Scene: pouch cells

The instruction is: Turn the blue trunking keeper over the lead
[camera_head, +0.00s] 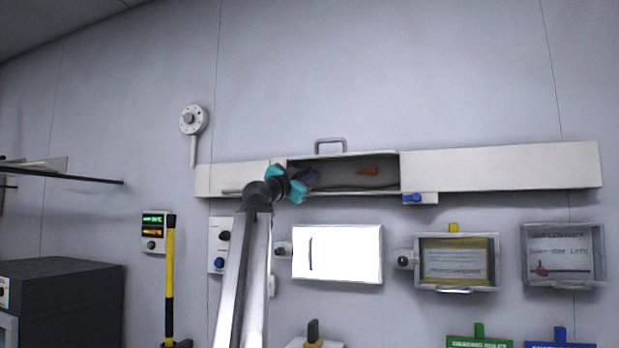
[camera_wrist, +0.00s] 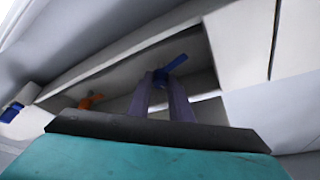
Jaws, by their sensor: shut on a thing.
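The blue trunking keeper (camera_wrist: 170,67) is a small bar inside the open trunking in the wrist view, slanting up to the right. My gripper (camera_wrist: 163,82) has its two dark purple fingers closed about the keeper's near part. In the head view my gripper (camera_head: 312,177), with its teal body, reaches into the left end of the trunking opening (camera_head: 345,186) and hides the blue keeper there. An orange-red keeper (camera_head: 367,171) sits further right in the opening; it also shows in the wrist view (camera_wrist: 91,101). I cannot make out the lead.
The raised trunking lid has a handle (camera_head: 331,141) above the opening. A blue lever (camera_head: 412,198) sits on a small bracket below its right end. A white panel (camera_head: 337,254) and a framed sign (camera_head: 455,262) are on the wall below. The wall above is clear.

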